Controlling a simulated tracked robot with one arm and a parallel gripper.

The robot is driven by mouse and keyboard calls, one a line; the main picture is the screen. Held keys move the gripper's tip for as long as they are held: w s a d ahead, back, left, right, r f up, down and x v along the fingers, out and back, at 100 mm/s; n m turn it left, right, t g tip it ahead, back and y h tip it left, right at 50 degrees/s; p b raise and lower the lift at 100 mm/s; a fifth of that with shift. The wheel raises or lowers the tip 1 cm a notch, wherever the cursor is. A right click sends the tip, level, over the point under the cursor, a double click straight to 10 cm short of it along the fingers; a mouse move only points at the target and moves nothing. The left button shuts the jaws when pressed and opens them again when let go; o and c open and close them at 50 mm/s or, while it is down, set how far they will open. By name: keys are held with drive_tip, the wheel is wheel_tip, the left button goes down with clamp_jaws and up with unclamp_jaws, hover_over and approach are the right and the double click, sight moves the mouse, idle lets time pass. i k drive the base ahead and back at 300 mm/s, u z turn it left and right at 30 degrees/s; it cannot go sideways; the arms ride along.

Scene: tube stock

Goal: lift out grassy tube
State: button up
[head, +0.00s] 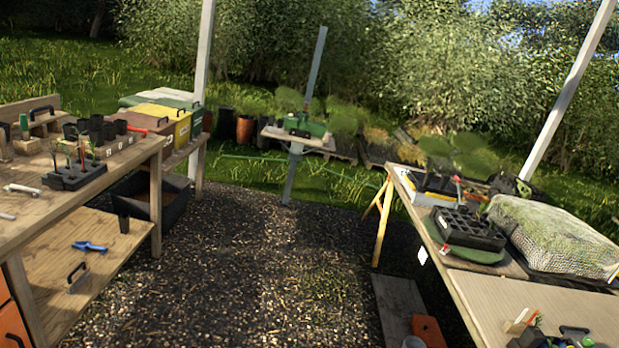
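A black tube tray (75,177) stands on the left wooden bench, with several small stems or seedlings sticking up from it. At this size I cannot tell which of them is grassy. Another black tray (468,228) with empty-looking square cells sits on the right table. My gripper is not in view.
The left bench (130,160) also carries a wooden rack of black pots (95,130). A netted mound (553,236) covers part of the right table (560,290). A gravel aisle (250,260) lies open between them. A plank (400,305) and a terracotta-coloured block (428,331) lie by the right table.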

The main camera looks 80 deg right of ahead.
sight(429, 175)
drive_tip(key=z, duration=2.5)
drive_tip(key=i, duration=3)
drive_tip(key=z, duration=1.15)
